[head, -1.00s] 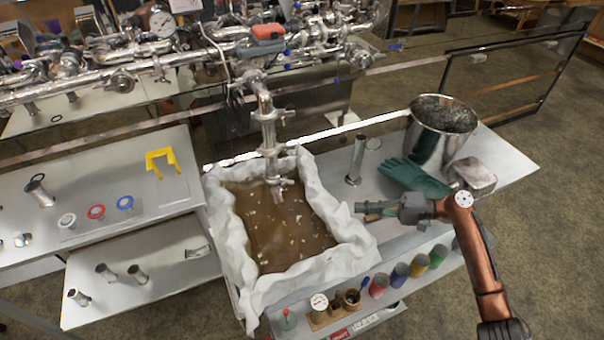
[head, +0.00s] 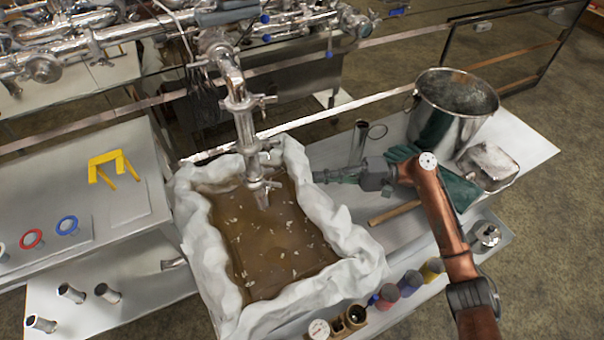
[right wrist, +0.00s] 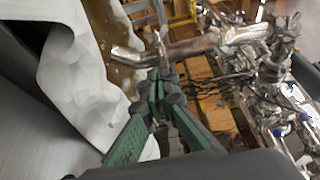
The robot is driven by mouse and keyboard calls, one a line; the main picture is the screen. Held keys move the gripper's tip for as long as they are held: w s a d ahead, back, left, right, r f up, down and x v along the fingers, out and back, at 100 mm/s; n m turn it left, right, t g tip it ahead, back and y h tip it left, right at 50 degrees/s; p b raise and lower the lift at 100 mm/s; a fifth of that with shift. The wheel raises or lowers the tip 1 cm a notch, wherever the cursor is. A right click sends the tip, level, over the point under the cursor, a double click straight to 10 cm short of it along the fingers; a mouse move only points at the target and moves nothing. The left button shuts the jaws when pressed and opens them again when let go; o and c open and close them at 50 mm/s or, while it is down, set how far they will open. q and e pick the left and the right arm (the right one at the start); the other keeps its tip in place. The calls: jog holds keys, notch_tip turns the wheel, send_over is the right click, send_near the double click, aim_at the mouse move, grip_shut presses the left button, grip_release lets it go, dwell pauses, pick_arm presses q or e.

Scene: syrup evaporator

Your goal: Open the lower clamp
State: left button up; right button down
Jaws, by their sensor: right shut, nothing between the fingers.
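A steel pipe (head: 244,115) hangs down over a cloth-lined basin of brown liquid (head: 275,240). An upper clamp (head: 258,101) with a side handle sits on it. The lower clamp (head: 262,147) is further down, just above the spout piece (head: 262,186); I cannot tell its latch state. My right gripper (head: 318,176) is shut and empty, to the right of the pipe above the basin's right rim, apart from the clamp in the head view. In the right wrist view its green fingers (right wrist: 159,85) are together, with the metal pipe (right wrist: 190,47) beyond them. My left gripper is out of view.
A steel bucket (head: 450,105), green gloves (head: 455,190) and an upright metal tube (head: 358,143) stand on the right bench. White cloth (head: 345,250) lines the basin rim. Several jars line the bench's front edge. A yellow bracket (head: 113,165) lies on the left table.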

pick_arm(q)
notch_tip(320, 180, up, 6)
jog(key=b, duration=0.1)
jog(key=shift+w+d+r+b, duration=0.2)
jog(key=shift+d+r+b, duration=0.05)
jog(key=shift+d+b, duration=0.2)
pick_arm(e)
jog(key=a, duration=0.9)
jog(key=shift+a, duration=0.2)
jog(key=shift+s, duration=0.1)
